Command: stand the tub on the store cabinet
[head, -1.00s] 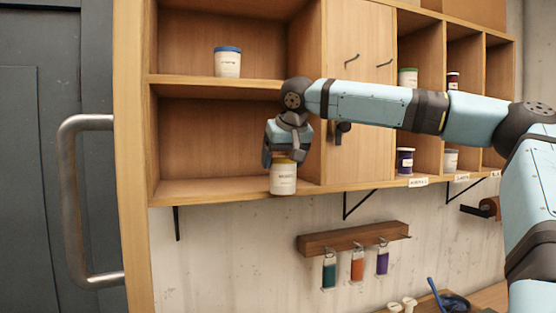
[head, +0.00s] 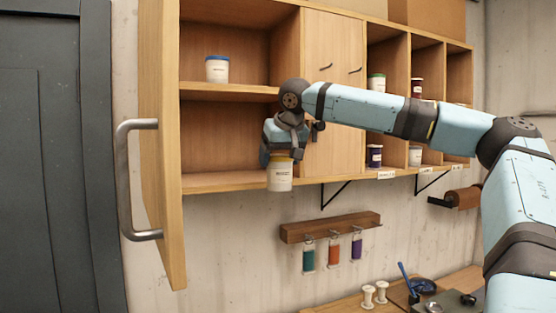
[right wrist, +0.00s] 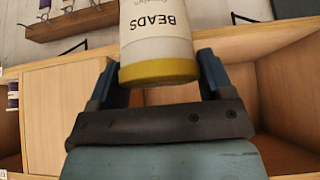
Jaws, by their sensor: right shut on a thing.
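The tub (head: 279,176) is a white cylinder with a yellow lid. My right gripper (head: 280,151) is shut on it near the lid and holds it upright, in front of the wooden wall cabinet (head: 222,182), by the right end of the lower left compartment. In the right wrist view the tub (right wrist: 160,38) reads BEADS and sits between the two fingers (right wrist: 156,80). The tub overlaps the cabinet's bottom board in the head view; I cannot tell whether they touch. My left gripper is not in view.
The lower left compartment (head: 225,140) is bare. A blue-lidded tub (head: 217,69) stands on the shelf above. A wooden door (head: 162,200) with a metal handle (head: 123,180) stands open at the left. Several jars occupy the right cubbies. A rack (head: 330,227) with hanging vials is below.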

